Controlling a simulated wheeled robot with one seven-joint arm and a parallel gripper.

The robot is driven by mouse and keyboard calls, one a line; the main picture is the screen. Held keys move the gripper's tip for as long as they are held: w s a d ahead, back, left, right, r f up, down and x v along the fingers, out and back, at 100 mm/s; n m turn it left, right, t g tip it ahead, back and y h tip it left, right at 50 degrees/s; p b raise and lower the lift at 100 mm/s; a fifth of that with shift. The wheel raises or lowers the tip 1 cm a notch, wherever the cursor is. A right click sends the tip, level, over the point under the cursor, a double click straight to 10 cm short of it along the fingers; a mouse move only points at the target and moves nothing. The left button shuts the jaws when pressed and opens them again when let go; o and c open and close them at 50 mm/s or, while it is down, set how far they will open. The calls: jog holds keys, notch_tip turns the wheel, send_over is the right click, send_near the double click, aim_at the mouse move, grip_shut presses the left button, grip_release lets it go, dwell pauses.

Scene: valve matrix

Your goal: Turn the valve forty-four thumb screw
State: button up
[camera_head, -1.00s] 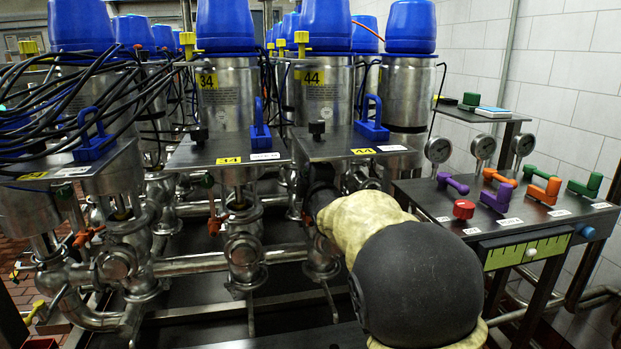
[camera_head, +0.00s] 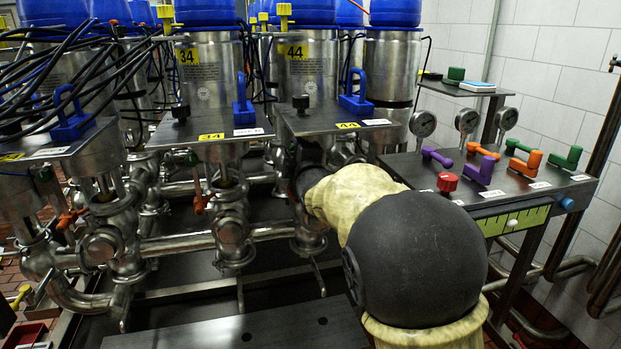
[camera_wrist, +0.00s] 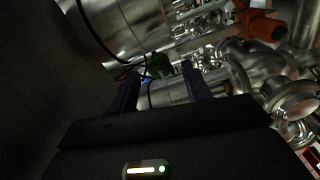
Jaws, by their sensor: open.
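Valve forty-four (camera_head: 310,80) is a steel cylinder with a blue cap and a yellow 44 label, above a dark plate (camera_head: 325,121) that also carries a 44 tag. My arm reaches under this plate, and its end is hidden there in the head view. In the wrist view, my gripper (camera_wrist: 160,76) is open with its two dark fingers apart. A small dark green knob, seemingly the thumb screw (camera_wrist: 158,66), shows between the fingertips, beside a steel cylinder. I cannot tell whether the fingers touch it.
Valve 34 (camera_head: 208,75) and its plate stand to the left, with a small green knob (camera_head: 190,158) below. Steel pipes and an orange handle (camera_wrist: 262,24) are close by. A bench with coloured handles (camera_head: 500,180) stands right of my arm.

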jog(key=p+v, duration=0.1)
jog(key=v, duration=1.4)
jog(key=shift+s+d, duration=0.1)
jog(key=s+d+f+m+g+h, duration=0.25)
jog(key=d+f+m+g, duration=0.2)
jog(key=f, duration=0.45)
jog(key=s+d+f+m+g+h, duration=0.1)
jog(key=s+d+f+m+g, duration=0.2)
jog(key=d+f+m, duration=0.45)
jog(key=s+d+f+m+g+h, duration=0.25)
jog(key=s+f+m+g, duration=0.45)
jog(key=s+f, duration=0.5)
notch_tip(320, 180, up, 32)
jog(key=s+d+y+p, duration=0.1)
jog(key=p, duration=3)
jog(key=shift+s, duration=0.3)
